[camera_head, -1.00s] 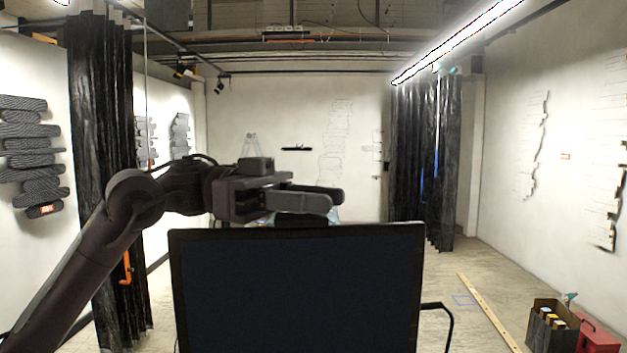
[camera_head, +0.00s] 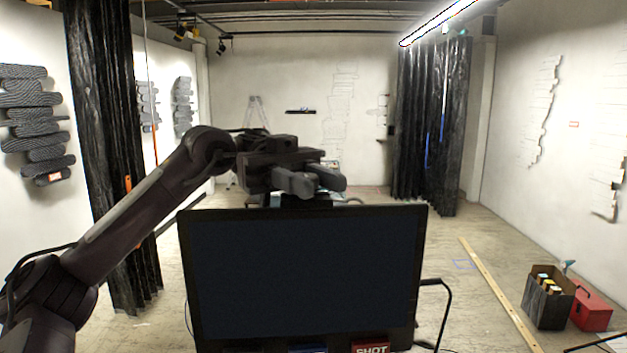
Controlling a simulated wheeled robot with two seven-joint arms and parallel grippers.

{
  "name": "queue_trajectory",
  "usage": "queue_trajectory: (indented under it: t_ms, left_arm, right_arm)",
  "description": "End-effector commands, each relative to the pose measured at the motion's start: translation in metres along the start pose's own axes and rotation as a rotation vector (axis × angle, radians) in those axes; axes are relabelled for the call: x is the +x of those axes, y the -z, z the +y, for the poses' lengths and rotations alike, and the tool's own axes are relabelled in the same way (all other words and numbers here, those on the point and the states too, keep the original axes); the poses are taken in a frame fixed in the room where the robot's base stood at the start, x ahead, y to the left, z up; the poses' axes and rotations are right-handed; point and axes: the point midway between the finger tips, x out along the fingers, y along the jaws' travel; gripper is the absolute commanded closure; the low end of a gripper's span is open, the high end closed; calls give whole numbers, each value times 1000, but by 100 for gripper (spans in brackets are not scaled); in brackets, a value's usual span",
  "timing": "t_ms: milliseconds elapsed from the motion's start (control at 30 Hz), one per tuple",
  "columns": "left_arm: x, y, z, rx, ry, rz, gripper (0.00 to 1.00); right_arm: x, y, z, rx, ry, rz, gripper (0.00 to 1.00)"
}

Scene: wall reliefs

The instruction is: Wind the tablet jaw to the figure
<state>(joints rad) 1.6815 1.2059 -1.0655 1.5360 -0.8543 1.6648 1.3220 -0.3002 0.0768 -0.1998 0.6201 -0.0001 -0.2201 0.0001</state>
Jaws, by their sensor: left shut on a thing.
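The tablet (camera_head: 305,275) is a large dark screen, upright in front of me with its blank face towards me. A dark block, the tablet jaw (camera_head: 305,203), shows at the middle of its top edge. My left gripper (camera_head: 318,184) is over that edge, shut on the jaw; its fingers partly hide it. A red label reading "SHOT" (camera_head: 371,348) and a blue one (camera_head: 308,350) show at the tablet's lower edge, cut off by the picture. I see no readable figure. My right gripper is out of view.
A black curtain (camera_head: 108,150) hangs at left, another (camera_head: 430,120) at back right. A carton with bottles (camera_head: 547,308), a red toolbox (camera_head: 591,310) and a long wooden strip (camera_head: 500,295) are on the floor at right. A stepladder (camera_head: 256,110) stands far back. Floor right of the tablet is mostly clear.

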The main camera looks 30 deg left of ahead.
Motion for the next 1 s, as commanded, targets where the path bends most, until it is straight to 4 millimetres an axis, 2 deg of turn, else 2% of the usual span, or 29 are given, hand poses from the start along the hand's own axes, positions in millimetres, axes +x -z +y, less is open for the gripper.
queue_trajectory:
  t_ms: [600, 633, 767, 800, 1000]
  left_arm:
    - [0, 0, 0, 0, -33, 0, 94]
    - [0, 0, 0, 0, -33, 0, 70]
    - [0, 0, 0, -1, -33, 0, 53]
    - [0, 0, 0, -1, -32, 0, 50]
    - [0, 0, 0, -1, -32, 0, 50]
  right_arm:
    - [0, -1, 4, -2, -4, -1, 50]
    - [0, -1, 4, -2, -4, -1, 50]
    - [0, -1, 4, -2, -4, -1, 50]
    - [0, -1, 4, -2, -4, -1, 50]
    - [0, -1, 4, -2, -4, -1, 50]
